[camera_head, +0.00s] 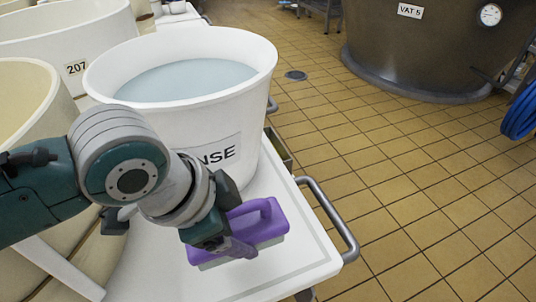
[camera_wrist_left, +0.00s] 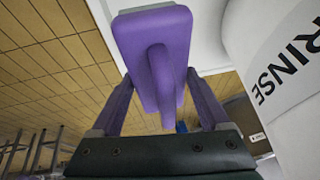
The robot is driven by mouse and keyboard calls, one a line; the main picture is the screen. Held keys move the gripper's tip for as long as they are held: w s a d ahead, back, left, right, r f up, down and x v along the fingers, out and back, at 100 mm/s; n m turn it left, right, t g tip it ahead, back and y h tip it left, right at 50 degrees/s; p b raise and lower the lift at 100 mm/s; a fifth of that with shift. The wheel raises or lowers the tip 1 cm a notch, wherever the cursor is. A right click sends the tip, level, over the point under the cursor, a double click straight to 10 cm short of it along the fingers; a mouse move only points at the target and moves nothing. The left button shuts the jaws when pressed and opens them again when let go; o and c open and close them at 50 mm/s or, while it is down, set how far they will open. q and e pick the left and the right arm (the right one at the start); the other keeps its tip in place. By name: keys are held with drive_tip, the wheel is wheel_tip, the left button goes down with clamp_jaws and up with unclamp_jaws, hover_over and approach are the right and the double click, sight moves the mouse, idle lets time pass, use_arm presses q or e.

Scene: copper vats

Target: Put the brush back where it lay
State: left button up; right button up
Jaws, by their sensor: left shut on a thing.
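The purple brush (camera_head: 268,229) has a block body with a raised loop handle and a pale underside. My left gripper (camera_head: 236,240) is shut on it, over the near part of the white cart top (camera_head: 285,268). I cannot tell whether the underside touches the cart. In the left wrist view the brush (camera_wrist_left: 155,40) lies between the two fingers of the left gripper (camera_wrist_left: 162,105), with its handle running toward the palm. My right gripper is not in view.
A white rinse bucket (camera_head: 255,100) with water stands on the cart right behind the brush. A metal rail handle (camera_head: 335,225) edges the cart. Cream tubs (camera_head: 75,35) stand at left. Vat 5 (camera_head: 430,50) is far off, with open tiled floor between.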

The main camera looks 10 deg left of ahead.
use_arm(q)
wheel_tip(320, 180, down, 7)
drive_tip(key=b, duration=0.3)
drive_tip(key=shift+f, duration=0.15)
drive_tip(key=o, duration=1.6)
